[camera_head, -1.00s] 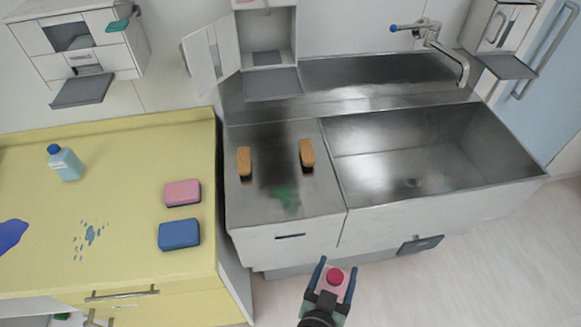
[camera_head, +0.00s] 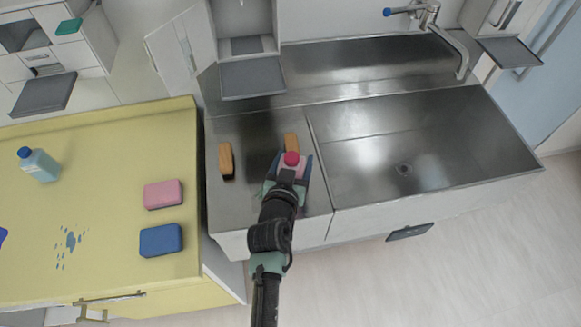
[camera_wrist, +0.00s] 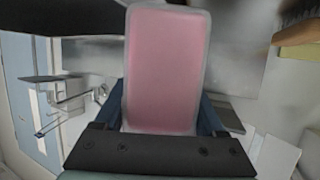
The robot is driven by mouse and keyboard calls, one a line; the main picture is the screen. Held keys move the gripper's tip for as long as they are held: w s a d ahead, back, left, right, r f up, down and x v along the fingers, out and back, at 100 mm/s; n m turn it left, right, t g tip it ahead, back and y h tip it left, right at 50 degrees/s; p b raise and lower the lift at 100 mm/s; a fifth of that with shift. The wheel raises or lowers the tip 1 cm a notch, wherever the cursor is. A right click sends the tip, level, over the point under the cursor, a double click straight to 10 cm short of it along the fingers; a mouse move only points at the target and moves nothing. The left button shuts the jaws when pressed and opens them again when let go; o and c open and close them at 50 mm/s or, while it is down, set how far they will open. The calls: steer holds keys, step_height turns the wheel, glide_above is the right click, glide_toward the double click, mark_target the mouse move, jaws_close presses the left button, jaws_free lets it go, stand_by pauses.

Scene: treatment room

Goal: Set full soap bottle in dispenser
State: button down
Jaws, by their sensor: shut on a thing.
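My gripper (camera_head: 289,176) is shut on a soap bottle (camera_head: 291,158) with a red cap and pink contents. In the wrist view the bottle (camera_wrist: 167,72) is a clear block full of pink, between the dark fingers. It is held above the steel counter left of the sink. The dispenser (camera_head: 250,48) is on the wall behind that counter, above and left of my gripper in the head view. Its door (camera_head: 183,50) stands open to the left, and a grey tray (camera_head: 252,77) juts out below. Its upper part is cut off by the frame's top edge.
Two wooden brushes (camera_head: 226,159) are on the steel counter, one partly hidden by my gripper. The sink (camera_head: 420,145) with its tap (camera_head: 455,50) is to the right. The yellow counter (camera_head: 100,215) holds a pink sponge (camera_head: 163,194), a blue sponge (camera_head: 161,240) and a blue-capped bottle (camera_head: 39,164).

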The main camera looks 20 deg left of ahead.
steer(key=shift+w+f+b, duration=0.1)
steer(key=shift+f+b, duration=0.5)
steer(key=shift+f, duration=1.4)
steer(key=shift+f, duration=0.2)
jaws_free()
steer(key=shift+r, duration=0.2)
steer(key=v, duration=1.2)
steer(key=shift+b, duration=0.45)
